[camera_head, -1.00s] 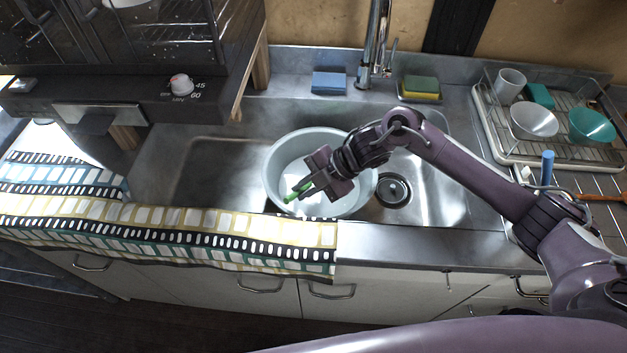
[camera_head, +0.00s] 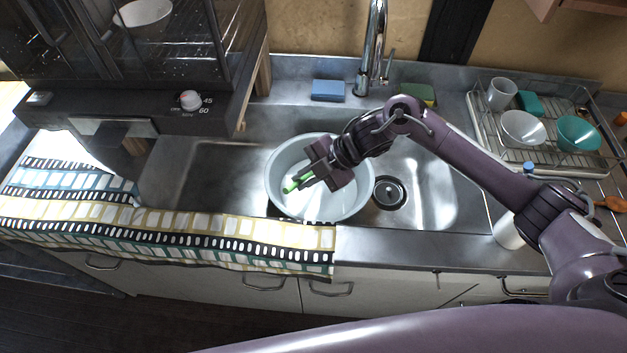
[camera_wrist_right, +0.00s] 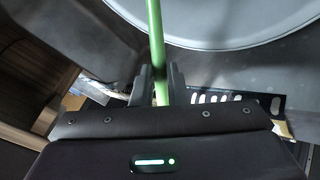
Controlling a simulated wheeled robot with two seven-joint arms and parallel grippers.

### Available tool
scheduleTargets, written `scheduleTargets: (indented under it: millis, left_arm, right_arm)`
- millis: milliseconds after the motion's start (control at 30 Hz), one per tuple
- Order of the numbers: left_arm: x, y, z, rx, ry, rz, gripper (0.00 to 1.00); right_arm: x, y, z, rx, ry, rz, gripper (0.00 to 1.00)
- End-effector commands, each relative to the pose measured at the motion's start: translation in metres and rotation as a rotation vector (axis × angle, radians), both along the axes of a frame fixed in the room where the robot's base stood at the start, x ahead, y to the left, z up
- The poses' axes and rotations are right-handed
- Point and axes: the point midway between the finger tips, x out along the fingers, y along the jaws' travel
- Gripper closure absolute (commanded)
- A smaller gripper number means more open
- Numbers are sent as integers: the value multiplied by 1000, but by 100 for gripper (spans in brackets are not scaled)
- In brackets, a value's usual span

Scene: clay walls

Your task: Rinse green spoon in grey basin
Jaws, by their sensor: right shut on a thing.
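The grey basin (camera_head: 280,190) is round and stands in the metal sink. My right gripper (camera_head: 303,180) is over the basin, shut on the green spoon (camera_head: 291,186). Only a short green part of the spoon shows in the head view. In the right wrist view the green handle (camera_wrist_right: 155,35) runs up from between the fingers (camera_wrist_right: 161,85), and the basin's rim (camera_wrist_right: 230,46) curves behind it. The spoon's far end is out of that view. I cannot tell whether the spoon touches the basin. My left gripper is not in view.
The faucet (camera_head: 372,50) rises behind the sink, with a blue sponge (camera_head: 328,90) beside it. A dish rack (camera_head: 490,145) with bowls and a cup is at right. A patterned cloth (camera_head: 170,235) covers the front left edge. A dark oven-like appliance (camera_head: 150,95) overhangs the left.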

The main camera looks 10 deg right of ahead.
Motion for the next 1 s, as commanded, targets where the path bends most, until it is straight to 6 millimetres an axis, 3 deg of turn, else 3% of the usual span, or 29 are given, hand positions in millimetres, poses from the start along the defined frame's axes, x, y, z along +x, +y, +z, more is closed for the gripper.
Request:
scheduleTargets:
  millis: [1000]
  left_arm:
    - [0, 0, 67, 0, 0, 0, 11]
  right_arm:
    - [0, 0, 82, -1, 1, 0, 100]
